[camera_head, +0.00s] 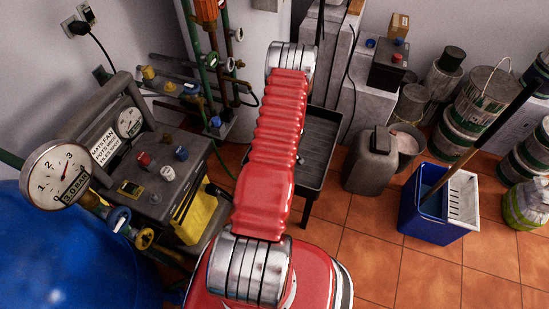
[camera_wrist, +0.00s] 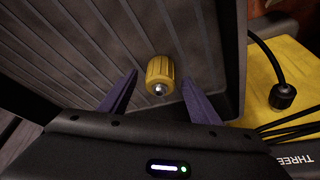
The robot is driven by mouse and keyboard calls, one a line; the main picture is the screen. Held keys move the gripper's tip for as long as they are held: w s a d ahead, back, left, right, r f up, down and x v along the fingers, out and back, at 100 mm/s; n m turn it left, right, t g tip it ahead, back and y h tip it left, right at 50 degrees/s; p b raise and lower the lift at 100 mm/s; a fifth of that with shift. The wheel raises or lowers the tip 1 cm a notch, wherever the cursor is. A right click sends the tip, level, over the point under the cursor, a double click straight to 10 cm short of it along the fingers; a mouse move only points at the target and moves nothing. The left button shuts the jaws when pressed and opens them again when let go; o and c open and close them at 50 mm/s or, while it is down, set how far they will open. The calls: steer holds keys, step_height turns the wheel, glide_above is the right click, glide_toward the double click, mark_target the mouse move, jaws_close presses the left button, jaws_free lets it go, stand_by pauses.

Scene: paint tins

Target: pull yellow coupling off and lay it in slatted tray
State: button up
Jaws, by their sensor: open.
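The yellow coupling (camera_wrist: 160,72) is a short ribbed cylinder with a bright metal tip, seen in the wrist view against the dark slatted tray (camera_wrist: 90,40). It looks loose, with nothing visibly joined to it. My gripper (camera_wrist: 160,97) is open, its two dark fingers on either side of the coupling's near end with gaps at both sides. I cannot tell whether the coupling touches the slats. In the head view the tray (camera_head: 318,150) stands on legs behind my red arm, which hides part of it; my gripper and the coupling do not show there.
In the wrist view a yellow panel (camera_wrist: 270,75) with a black plug (camera_wrist: 282,96) lies right of the tray's rim. In the head view a grey bench unit (camera_head: 165,175) with coloured fittings stands left of my arm. A jerrycan (camera_head: 372,163) and blue bucket (camera_head: 425,215) stand right.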

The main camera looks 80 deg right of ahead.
steer(key=v, duration=1.1)
steer(key=shift+r, duration=0.2)
steer(key=shift+a, duration=0.15)
stand_by(0.8)
